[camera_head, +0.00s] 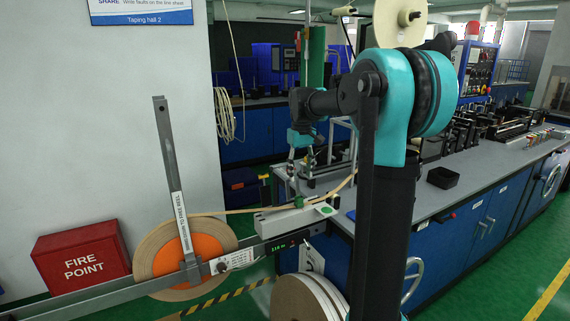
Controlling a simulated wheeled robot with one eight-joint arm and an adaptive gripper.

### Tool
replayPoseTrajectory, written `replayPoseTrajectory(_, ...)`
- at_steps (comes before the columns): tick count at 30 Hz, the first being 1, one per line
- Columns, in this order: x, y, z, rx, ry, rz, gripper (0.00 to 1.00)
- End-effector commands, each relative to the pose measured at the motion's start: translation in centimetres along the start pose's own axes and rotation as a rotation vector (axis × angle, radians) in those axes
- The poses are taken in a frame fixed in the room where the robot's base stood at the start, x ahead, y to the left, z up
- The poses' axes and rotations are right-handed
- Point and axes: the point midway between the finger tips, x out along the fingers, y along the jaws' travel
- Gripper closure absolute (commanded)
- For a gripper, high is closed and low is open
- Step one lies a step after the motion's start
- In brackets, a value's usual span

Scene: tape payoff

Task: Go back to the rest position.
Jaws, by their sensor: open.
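My arm rises in the middle of the picture, with its large teal joint at the top. My gripper (302,165) hangs below the small teal wrist, small and partly lost against the bench behind it. It is open, and I see nothing held in it. Below it is a pale guide block (290,219) with a green dot, on a metal rail. A tape reel (158,258) with an orange centre stands at the left, and its tape runs right toward the block. The gripper appears above the block and apart from it.
A long grey-topped bench (470,172) with blue cabinets fills the right side, with a black tray (443,177) on it. A red fire point box (82,262) stands at the left wall. Large pale reels (300,298) sit low in front. Green floor is open at right.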

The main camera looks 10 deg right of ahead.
Motion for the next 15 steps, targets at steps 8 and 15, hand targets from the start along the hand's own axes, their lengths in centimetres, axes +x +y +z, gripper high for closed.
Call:
replayPoseTrajectory(8,7.3,-1.6,9.2,0.134,0.120,0.029,0.51)
replayPoseTrajectory(15,15.2,-4.3,19.4,0.270,0.247,0.048,0.51)
